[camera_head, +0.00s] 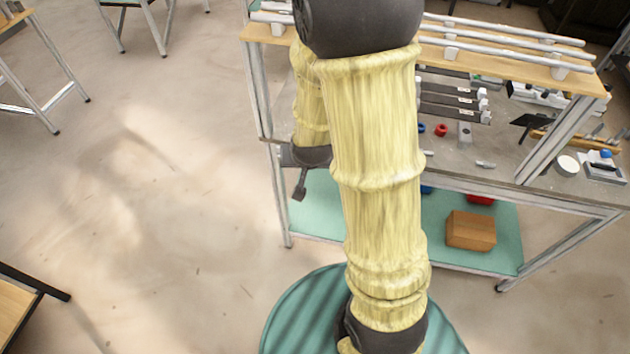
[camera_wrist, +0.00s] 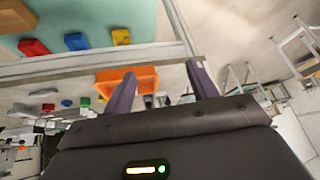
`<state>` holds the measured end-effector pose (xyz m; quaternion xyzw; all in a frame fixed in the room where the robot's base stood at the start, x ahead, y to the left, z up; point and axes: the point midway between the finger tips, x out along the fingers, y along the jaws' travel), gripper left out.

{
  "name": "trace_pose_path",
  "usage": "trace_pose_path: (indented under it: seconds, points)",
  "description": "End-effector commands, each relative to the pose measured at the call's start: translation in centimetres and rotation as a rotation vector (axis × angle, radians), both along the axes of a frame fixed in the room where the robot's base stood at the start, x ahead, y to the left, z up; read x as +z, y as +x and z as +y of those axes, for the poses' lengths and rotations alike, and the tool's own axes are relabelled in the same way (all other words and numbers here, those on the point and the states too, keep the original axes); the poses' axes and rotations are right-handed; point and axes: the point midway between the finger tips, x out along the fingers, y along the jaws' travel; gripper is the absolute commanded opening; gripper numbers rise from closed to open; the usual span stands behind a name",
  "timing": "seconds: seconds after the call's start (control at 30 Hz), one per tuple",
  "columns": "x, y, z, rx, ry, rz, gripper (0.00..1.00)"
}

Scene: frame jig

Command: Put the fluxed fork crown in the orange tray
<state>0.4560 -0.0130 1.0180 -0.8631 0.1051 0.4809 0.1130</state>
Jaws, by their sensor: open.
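My gripper (camera_head: 300,188) hangs at the left end of the workbench, beside its frame, in the head view. In the wrist view my gripper (camera_wrist: 161,70) is open, its two fingers spread with nothing held between them. The orange tray (camera_wrist: 143,79) shows beyond the fingers, partly covered by the left one. I cannot make out the orange tray in the head view, where my arm covers part of the bench. I cannot identify the fork crown for certain. A small grey block (camera_head: 465,134) stands on the bench top, right of my arm.
The workbench has a wooden upper shelf (camera_head: 470,55) with metal tubes. Its teal lower shelf (camera_head: 504,248) holds a cardboard box (camera_head: 470,230). Coloured bins, including a blue one (camera_wrist: 76,42), show in the wrist view. Open floor (camera_head: 150,220) lies left of the bench.

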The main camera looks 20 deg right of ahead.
Motion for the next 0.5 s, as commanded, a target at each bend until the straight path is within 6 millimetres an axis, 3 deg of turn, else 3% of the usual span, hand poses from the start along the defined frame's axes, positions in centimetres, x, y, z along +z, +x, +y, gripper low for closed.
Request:
trace_pose_path:
  seconds: [0.1, 0.3, 0.5]
  points:
    - [2.5, -3.3, 1.0, 0.11, 0.005, 0.1, 0.58]
    - [5.4, -9.1, 1.4, 0.269, -0.031, 0.264, 0.58]
    - [6.0, -11.0, 1.3, 0.312, -0.05, 0.322, 0.58]
